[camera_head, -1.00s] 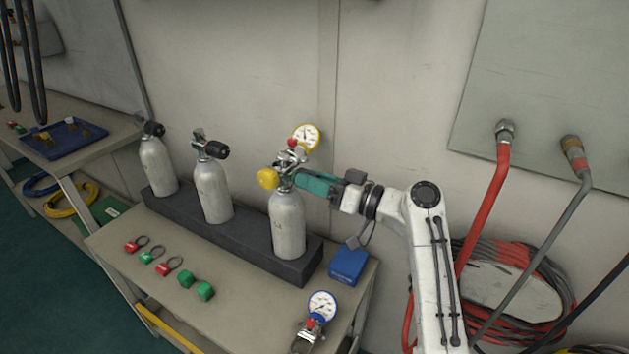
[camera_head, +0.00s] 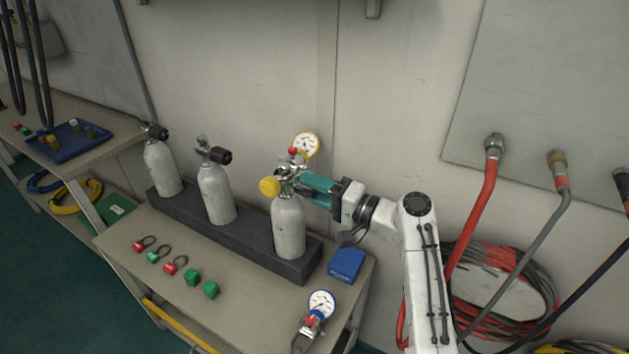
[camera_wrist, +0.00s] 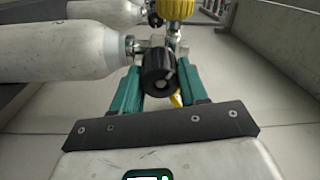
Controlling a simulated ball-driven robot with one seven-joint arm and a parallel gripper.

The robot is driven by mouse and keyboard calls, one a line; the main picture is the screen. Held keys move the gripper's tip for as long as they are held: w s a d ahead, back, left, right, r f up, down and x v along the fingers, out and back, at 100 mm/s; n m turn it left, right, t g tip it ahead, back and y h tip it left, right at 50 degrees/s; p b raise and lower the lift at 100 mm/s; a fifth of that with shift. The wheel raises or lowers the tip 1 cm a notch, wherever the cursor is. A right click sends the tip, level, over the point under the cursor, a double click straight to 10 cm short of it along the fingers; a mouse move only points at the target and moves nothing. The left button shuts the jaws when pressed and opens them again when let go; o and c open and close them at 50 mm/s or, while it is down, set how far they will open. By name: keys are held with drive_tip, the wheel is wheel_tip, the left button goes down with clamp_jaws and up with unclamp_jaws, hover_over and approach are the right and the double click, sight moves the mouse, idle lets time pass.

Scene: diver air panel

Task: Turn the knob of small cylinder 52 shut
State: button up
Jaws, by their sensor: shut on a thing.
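Three small grey cylinders stand in a dark rack: a left one (camera_head: 163,168), a middle one (camera_head: 216,194) and a right one (camera_head: 289,230). I cannot read their numbers. My gripper (camera_head: 303,183) reaches from the right to the valve of the right cylinder. In the wrist view, its teal fingers (camera_wrist: 160,88) are shut on that valve's black knob (camera_wrist: 160,72), one finger on each side. The right cylinder's body (camera_wrist: 70,47) lies to the left there. A yellow knob (camera_head: 269,186) is on the left of this valve. The gripped knob is hidden in the head view.
A yellow-rimmed gauge (camera_head: 306,145) is above the right valve. The dark rack (camera_head: 240,245) holds the cylinders. A blue box (camera_head: 346,264), a blue-rimmed gauge (camera_head: 321,304) and several red and green tags lie on the bench. Red and grey hoses (camera_head: 478,213) hang at right.

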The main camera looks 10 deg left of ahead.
drive_tip(key=m+p, duration=0.2)
drive_tip(key=m, duration=0.2)
drive_tip(key=shift+r+p, duration=0.15)
drive_tip(key=shift+p, duration=0.2)
drive_tip(key=m+p, duration=0.2)
drive_tip(key=m, duration=0.1)
drive_tip(key=shift+m+t+h+p, duration=0.3)
drive_tip(key=shift+p, duration=0.1)
drive_tip(key=m+p, duration=0.2)
drive_tip(key=m, duration=0.1)
drive_tip(key=shift+s+m+p, duration=0.1)
drive_tip(key=shift+m+p, duration=0.3)
drive_tip(key=m+p, duration=0.2)
drive_tip(key=m, duration=0.1)
drive_tip(key=shift+m, duration=0.3)
drive_tip(key=m+p, duration=0.2)
drive_tip(key=m, duration=0.1)
drive_tip(key=shift+s+f+m+h+p, duration=0.1)
drive_tip(key=shift+f+m+h+p, duration=0.1)
drive_tip(key=shift+m+h+p, duration=0.1)
drive_tip(key=m+p, duration=0.1)
drive_tip(key=m, duration=0.2)
drive_tip(key=shift+s+a+f+m, duration=0.1)
drive_tip(key=shift+m, duration=0.2)
drive_tip(key=m+g+p, duration=0.1)
drive_tip(key=m, duration=0.2)
drive_tip(key=shift+s+f+m, duration=0.1)
drive_tip(key=shift+m, duration=1.8)
